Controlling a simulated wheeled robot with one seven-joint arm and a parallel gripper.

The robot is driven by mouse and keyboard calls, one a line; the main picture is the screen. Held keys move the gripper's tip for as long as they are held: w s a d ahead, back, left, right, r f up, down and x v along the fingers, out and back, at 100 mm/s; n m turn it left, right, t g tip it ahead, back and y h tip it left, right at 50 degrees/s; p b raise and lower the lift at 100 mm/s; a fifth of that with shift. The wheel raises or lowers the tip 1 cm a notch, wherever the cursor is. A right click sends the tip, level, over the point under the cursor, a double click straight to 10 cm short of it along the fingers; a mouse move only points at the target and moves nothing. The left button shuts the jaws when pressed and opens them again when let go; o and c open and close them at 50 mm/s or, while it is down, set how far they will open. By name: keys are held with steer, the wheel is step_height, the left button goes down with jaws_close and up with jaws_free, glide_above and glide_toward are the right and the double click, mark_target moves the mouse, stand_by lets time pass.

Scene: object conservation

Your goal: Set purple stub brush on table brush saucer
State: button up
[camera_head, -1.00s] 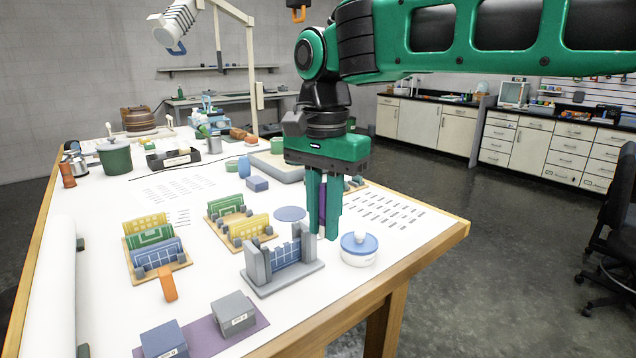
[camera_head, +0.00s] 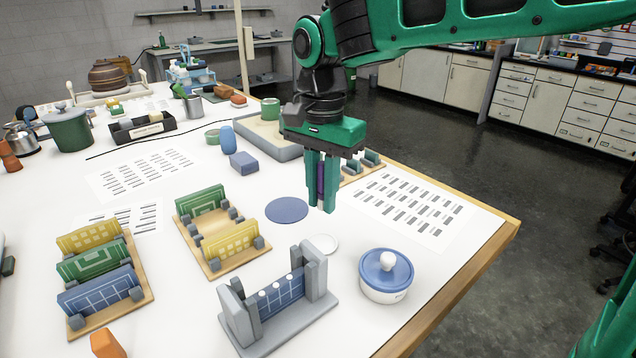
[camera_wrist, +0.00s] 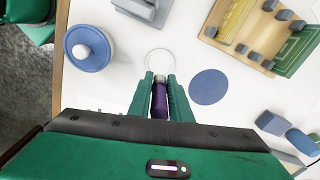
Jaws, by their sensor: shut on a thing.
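My gripper (camera_head: 320,208) is shut on the purple stub brush (camera_head: 321,178), which shows as a narrow purple strip between the green fingers. In the wrist view the brush (camera_wrist: 159,105) lies between the fingers (camera_wrist: 158,80), with a pale metallic part at its far end. A small white round saucer (camera_head: 324,244) lies on the table; in the wrist view it (camera_wrist: 160,61) is just beyond the fingertips. A flat blue disc (camera_head: 287,210) lies to its left in the head view. I cannot tell which of the two is the brush saucer.
A grey stand with a blue panel (camera_head: 280,297) and a blue-lidded white pot (camera_head: 386,275) stand close to the white saucer. Wooden racks with coloured panels (camera_head: 219,228) are on the left. A grey tray (camera_head: 265,135) lies behind. The table's right edge (camera_head: 480,270) is near.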

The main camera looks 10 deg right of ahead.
mark_target(321, 244)
steer(key=shift+w+d+f, duration=0.1)
steer(key=shift+f, duration=4.2)
steer(key=shift+s+a, duration=0.2)
steer(key=shift+s, duration=0.05)
steer(key=o, duration=1)
steer(key=shift+f, duration=0.1)
steer(key=shift+c, duration=0.2)
step_height(321, 244, up, 11)
steer(key=shift+w+f, duration=0.1)
